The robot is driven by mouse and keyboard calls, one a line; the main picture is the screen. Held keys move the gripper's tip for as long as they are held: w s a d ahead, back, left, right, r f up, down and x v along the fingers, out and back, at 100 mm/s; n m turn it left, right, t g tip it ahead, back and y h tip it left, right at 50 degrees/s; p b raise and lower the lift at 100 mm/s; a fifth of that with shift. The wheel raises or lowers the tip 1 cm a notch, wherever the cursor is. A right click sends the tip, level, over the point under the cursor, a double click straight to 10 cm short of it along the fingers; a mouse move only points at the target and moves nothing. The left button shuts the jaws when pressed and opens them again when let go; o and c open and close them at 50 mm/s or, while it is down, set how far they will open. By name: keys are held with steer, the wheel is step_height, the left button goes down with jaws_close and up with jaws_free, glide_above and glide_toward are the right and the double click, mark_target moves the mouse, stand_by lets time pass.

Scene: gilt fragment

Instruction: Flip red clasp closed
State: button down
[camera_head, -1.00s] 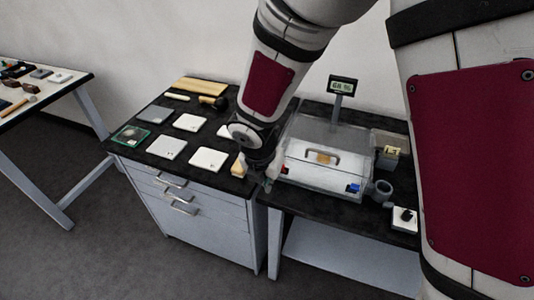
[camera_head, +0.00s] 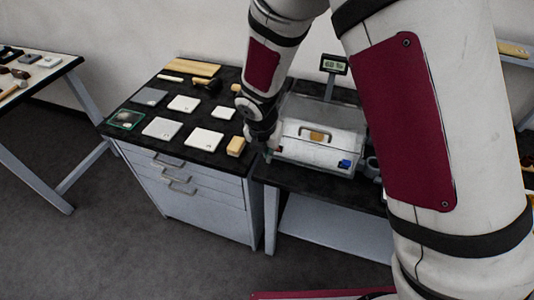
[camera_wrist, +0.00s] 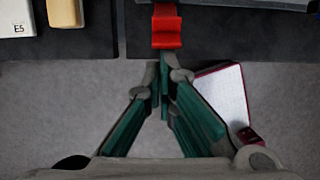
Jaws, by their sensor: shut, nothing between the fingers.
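The red clasp (camera_wrist: 166,27) shows at the top middle of the wrist view, at the dark bench edge. My gripper (camera_wrist: 164,82) has its green fingers together, empty, just below the clasp in that picture; I cannot tell whether they touch it. In the head view, my gripper (camera_head: 267,153) is at the front left corner of the white case (camera_head: 318,134). The red clasp is not discernible in the head view, near my gripper.
A tan block (camera_head: 236,146) sits on the left cabinet's black top (camera_head: 182,148), close to my gripper. Several pale tiles lie further left. A display (camera_head: 334,66) stands behind the case. Grey floor (camera_head: 185,255) lies open in front.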

steer(key=shift+w+d+r+g+b, duration=0.1)
steer(key=shift+w+r+g+b, duration=0.35)
steer(key=shift+b, duration=0.35)
steer(key=shift+w+d+r+g+y+b, duration=0.2)
steer(key=shift+w+r+g+y+b, duration=0.15)
steer(key=shift+w+g+b, duration=0.35)
steer(key=shift+w+d+r+g+y+b, duration=0.3)
steer(key=shift+w+g+b, duration=0.15)
steer(key=shift+g, duration=0.4)
steer(key=shift+w+d+r+g+y+b, duration=0.15)
steer(key=shift+w+r+g+y+b, duration=0.2)
steer(key=shift+w+g+b, duration=0.35)
steer(key=shift+s, duration=0.25)
steer(key=shift+r, duration=0.15)
steer(key=shift+r+p, duration=0.4)
steer(key=shift+r, duration=0.25)
